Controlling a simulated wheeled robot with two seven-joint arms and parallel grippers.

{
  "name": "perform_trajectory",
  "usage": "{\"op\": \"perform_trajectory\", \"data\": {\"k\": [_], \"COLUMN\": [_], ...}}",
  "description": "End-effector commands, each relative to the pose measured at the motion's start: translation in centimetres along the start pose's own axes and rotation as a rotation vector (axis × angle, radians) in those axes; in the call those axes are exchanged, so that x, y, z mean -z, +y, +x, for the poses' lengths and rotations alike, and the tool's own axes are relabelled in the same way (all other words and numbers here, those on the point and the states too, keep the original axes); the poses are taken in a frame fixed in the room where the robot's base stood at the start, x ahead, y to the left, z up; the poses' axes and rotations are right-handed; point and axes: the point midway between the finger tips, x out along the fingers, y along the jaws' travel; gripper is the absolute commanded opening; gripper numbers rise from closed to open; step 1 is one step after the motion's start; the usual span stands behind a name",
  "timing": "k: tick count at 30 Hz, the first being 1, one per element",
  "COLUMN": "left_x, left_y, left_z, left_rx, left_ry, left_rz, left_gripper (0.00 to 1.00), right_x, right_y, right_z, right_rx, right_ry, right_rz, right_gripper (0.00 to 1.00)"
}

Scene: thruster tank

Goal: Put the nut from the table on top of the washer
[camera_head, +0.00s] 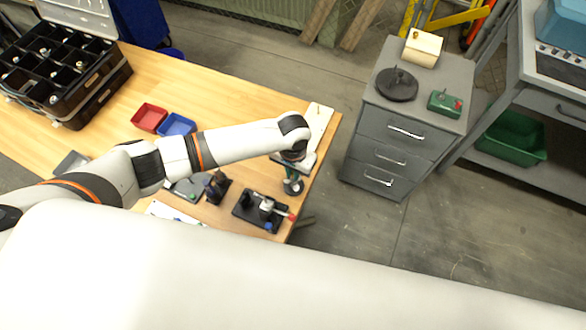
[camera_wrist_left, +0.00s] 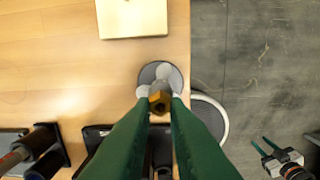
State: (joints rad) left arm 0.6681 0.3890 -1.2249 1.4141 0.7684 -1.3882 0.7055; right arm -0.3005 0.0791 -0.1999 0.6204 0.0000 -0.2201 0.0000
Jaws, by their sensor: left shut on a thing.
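My left gripper (camera_head: 291,181) is above the right end of the wooden table. In the left wrist view its green fingers (camera_wrist_left: 160,110) are shut on a small brass nut (camera_wrist_left: 160,103). A grey round stand (camera_wrist_left: 161,72) with pale parts stands on the table under and just behind the nut; its dark disc also shows in the head view (camera_head: 293,188). The nut overlaps it in the picture, and I cannot tell whether they touch. I cannot make out the washer. My right gripper (camera_wrist_left: 266,146) shows at the lower right of the left wrist view, with its green fingers apart and empty.
A black fixture (camera_head: 262,210) with a red-tipped part is near the table's front right corner. A pale board (camera_head: 319,118) lies at the right edge. Red (camera_head: 149,118) and blue (camera_head: 177,125) trays are farther left. A grey drawer cabinet (camera_head: 405,130) stands across a gap.

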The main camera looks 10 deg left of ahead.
Motion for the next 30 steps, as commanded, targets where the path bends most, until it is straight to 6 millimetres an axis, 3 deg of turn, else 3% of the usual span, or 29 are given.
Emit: {"op": "perform_trajectory", "data": {"k": [30], "left_x": [0.0], "left_y": [-0.1], "left_z": [1.7], "left_rx": [0.002], "left_ry": [0.0], "left_rz": [0.001], "left_gripper": [0.0], "right_x": [0.0], "right_y": [0.0], "right_z": [0.5], "right_rx": [0.0], "right_ry": [0.0], "right_rz": [0.0], "right_gripper": [0.36]}}
